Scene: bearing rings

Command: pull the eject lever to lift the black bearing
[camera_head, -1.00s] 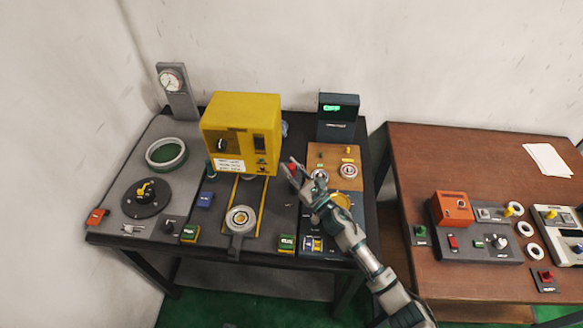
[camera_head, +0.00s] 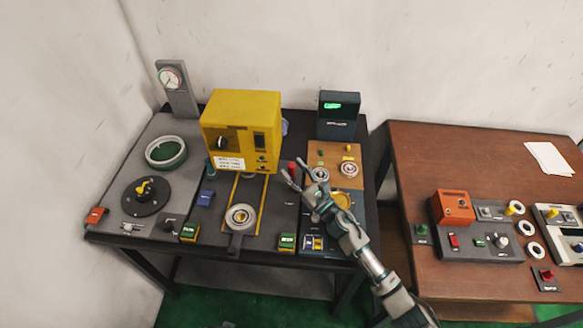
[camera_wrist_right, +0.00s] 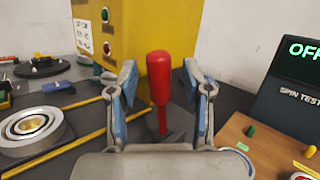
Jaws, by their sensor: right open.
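The red lever (camera_head: 292,168) stands upright on the dark bench, right of the yellow machine (camera_head: 240,130). In the right wrist view the red lever (camera_wrist_right: 159,85) shows between the two fingers, in the middle of the gap. My right gripper (camera_head: 289,178) is open, with its fingertips close to the lever; I see no clear contact. The same gripper (camera_wrist_right: 162,88) shows blue pads in the wrist view. A bearing ring (camera_head: 240,217) lies in a grey holder in front of the yellow machine. I cannot make out a bearing that is clearly black. My left gripper is out of view.
A dark display box (camera_head: 338,115) reading OFF stands behind the wooden panel (camera_head: 325,152), right of the lever. Two small rings lie on that panel. Yellow rails (camera_wrist_right: 85,125) run along the bench left of the gripper. A brown table (camera_head: 470,160) stands to the right.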

